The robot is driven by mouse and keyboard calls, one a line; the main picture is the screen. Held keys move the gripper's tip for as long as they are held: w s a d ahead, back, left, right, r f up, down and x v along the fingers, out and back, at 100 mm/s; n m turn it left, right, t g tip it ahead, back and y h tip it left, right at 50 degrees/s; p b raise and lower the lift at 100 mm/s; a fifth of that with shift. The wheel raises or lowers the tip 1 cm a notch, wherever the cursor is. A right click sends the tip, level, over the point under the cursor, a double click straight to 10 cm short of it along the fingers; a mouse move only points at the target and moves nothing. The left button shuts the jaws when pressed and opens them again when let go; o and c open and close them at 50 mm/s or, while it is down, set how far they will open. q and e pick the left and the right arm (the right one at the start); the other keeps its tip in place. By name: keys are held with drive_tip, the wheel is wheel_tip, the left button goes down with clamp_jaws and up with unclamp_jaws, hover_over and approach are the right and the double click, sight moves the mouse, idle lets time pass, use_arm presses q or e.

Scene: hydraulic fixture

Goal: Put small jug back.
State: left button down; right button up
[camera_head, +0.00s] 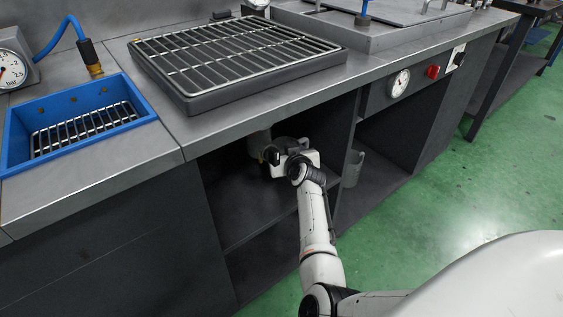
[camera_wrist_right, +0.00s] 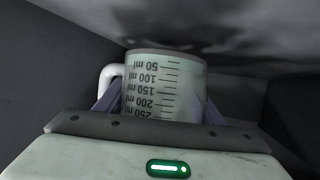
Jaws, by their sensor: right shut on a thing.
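My right gripper (camera_head: 268,154) reaches into the open shelf compartment under the counter. In the right wrist view it is shut on the small jug (camera_wrist_right: 160,85), a translucent measuring jug with ml marks and a white handle on the left. Its fingers lie on either side of the jug. In the head view the jug (camera_head: 258,142) shows only in part, dim under the counter edge and behind the gripper. I cannot tell whether its base touches the shelf. My left gripper does not show.
The compartment's shelf board (camera_head: 250,205) is dark and looks bare in front. A grey jug-like container (camera_head: 353,168) stands in the compartment to the right. Above are the counter with a grate tray (camera_head: 245,95) and a blue basin (camera_head: 25,160). A gauge (camera_head: 399,84) sits on the front panel.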

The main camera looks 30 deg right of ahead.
use_arm(q)
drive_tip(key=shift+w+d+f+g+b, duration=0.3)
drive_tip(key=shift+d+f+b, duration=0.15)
drive_tip(key=shift+b, duration=0.1)
use_arm(e)
drive_tip(key=shift+f, duration=1.55)
drive_tip(key=shift+f, duration=0.3)
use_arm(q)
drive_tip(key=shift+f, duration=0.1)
use_arm(e)
drive_tip(key=o, duration=1.3)
drive_tip(key=shift+c, duration=0.2)
drive_tip(key=shift+r, duration=0.15)
